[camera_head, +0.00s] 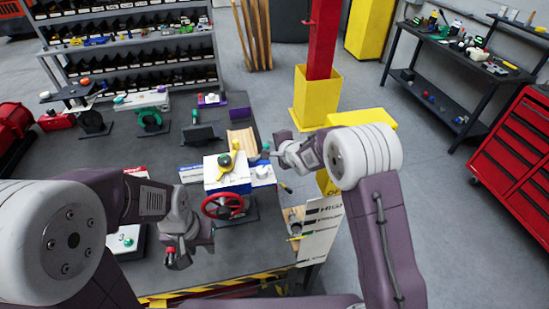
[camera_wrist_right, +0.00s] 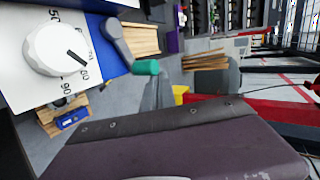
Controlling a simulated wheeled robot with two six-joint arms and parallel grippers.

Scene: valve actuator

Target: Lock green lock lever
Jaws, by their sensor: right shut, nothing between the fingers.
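A yellow-based red post (camera_head: 318,95) stands behind on the right. Shelves (camera_head: 130,40) with bins are at the back left. Other valve parts, such as a green-ringed one (camera_head: 150,121), stand on the dark table. A white sign (camera_head: 320,229) is at the table's right edge.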

